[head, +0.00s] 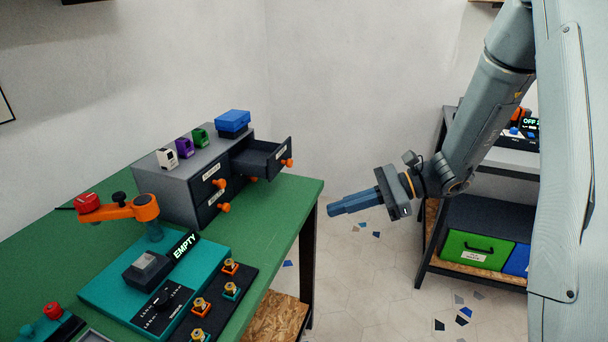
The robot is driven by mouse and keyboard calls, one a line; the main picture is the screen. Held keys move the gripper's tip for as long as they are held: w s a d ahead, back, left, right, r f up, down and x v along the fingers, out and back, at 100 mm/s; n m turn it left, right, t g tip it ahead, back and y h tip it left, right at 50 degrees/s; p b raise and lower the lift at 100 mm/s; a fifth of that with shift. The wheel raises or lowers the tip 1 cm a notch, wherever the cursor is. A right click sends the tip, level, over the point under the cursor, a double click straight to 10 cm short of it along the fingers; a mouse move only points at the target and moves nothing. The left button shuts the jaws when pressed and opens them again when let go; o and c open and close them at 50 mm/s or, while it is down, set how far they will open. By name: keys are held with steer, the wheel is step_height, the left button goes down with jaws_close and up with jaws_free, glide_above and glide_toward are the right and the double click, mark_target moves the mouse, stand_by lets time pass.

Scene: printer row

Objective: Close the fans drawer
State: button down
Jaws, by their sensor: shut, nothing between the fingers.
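A grey drawer cabinet (177,201) stands at the back of the green workbench. Its upper right drawer (281,154) is pulled out, with a white label and an orange knob (287,162) on its dark front. The label is too small to read surely, so I cannot tell if this is the fans drawer. The left drawers (211,183) look shut, with orange knobs. The lower right drawer is mostly hidden under the open one. My gripper (332,210) is shut and empty, to the right of the cabinet and apart from it, beyond the bench's right edge, pointing left.
A blue box (233,121) and small white, purple and green items (184,147) sit on the cabinet. A teal station (115,283) with an orange arm and an "EMPTY" display stands in front. A dark shelf (480,213) with bins stands right. Open floor (365,270) lies between.

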steer(key=w+d+r+m+t+y+b, duration=0.1)
steer(key=w+d+m+t+y, duration=0.15)
steer(key=w, duration=0.35)
steer(key=w+d+r+m+t+y, duration=0.1)
steer(key=w+d+m+t, duration=0.15)
steer(key=w+t, duration=0.2)
steer(key=w+a+g+p, duration=0.1)
steer(key=w+a+p, duration=0.2)
steer(key=a, duration=1)
steer(key=shift+w+a+f, duration=0.15)
steer(key=shift+w+a, duration=0.2)
steer(key=shift+w, duration=0.85)
